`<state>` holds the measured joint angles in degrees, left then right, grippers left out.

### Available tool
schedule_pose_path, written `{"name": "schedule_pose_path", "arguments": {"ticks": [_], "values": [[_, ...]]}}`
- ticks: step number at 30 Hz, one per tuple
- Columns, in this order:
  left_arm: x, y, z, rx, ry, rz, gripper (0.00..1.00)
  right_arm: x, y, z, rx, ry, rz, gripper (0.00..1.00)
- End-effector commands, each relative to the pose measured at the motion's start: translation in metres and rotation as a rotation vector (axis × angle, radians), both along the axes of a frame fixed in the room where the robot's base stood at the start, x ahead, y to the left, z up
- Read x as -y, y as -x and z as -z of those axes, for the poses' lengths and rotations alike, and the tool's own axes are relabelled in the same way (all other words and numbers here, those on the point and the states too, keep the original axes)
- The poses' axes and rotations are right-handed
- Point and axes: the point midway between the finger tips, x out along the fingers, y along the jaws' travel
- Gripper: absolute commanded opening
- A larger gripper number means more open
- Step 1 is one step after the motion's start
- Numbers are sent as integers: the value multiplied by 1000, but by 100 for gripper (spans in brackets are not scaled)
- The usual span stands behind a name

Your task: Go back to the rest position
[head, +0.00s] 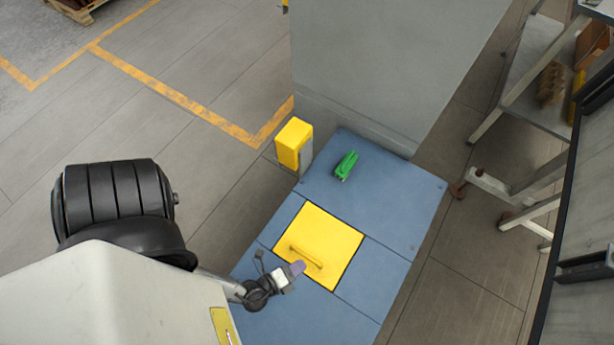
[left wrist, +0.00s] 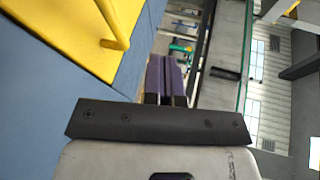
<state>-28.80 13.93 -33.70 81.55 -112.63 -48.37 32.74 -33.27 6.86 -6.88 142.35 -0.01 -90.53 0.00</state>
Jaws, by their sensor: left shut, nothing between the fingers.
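My left gripper (head: 297,268) has purple fingertips and shows over the blue platform (head: 395,190), near the yellow panel's handle (head: 306,257). From this angle I cannot tell how high it is above the panel or whether it touches the handle. In the left wrist view its two purple fingers (left wrist: 165,78) are side by side, shut with nothing between them. The yellow panel (head: 335,235) lies flat in the blue platform and also shows at the upper left of the left wrist view (left wrist: 60,30). My right gripper is in neither view.
A green object (head: 346,165) lies on the platform beside a yellow box-shaped post (head: 294,143). A grey block (head: 390,60) stands behind the platform. A shelf rack (head: 535,50) with brown items is at the upper right. Open floor (head: 220,130) lies to the left.

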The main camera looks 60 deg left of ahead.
Motion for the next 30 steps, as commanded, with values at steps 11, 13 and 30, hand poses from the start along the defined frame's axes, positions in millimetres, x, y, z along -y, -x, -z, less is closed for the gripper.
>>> {"name": "schedule_pose_path", "arguments": {"ticks": [11,13,30], "values": [[8,56,-17,2,-1,0,0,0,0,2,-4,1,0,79],[8,62,-18,2,-1,0,0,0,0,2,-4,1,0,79],[5,68,-24,8,-97,-3,0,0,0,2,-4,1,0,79]]}}
